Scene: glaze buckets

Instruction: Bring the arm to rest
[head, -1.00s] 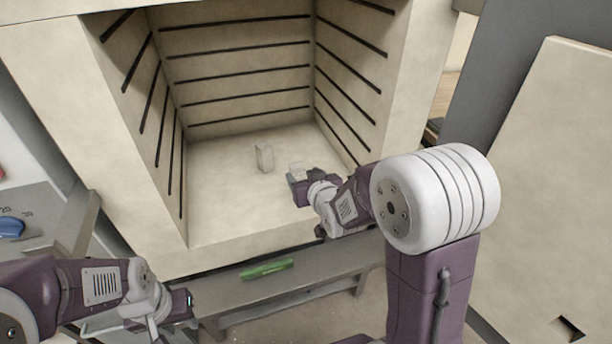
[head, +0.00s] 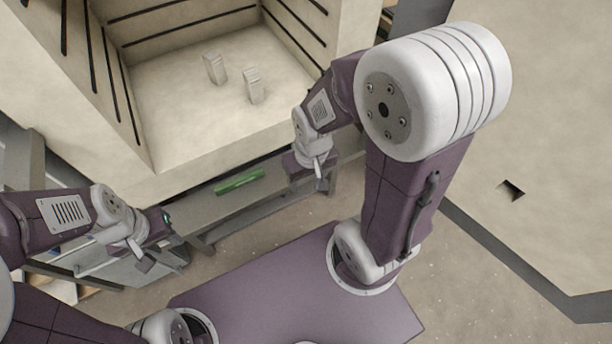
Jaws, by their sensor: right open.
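My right gripper (head: 314,170) is outside the kiln, just in front of its floor edge on the right, and points down by the grey bench. It is open, and I see nothing held in it. My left gripper (head: 152,246) is at the lower left, in front of the kiln's left wall near the end of the bench. Its finger opening is too small to make out. Two pale upright blocks (head: 214,68) (head: 254,86) stand apart on the kiln floor, clear of both grippers.
The open kiln (head: 185,108) has dark grooves along its walls. A grey bench (head: 212,207) runs along its front, with a green bar (head: 240,181) on it. A large pale panel (head: 540,130) stands at the right. Floor (head: 268,213) shows between the bench and my base.

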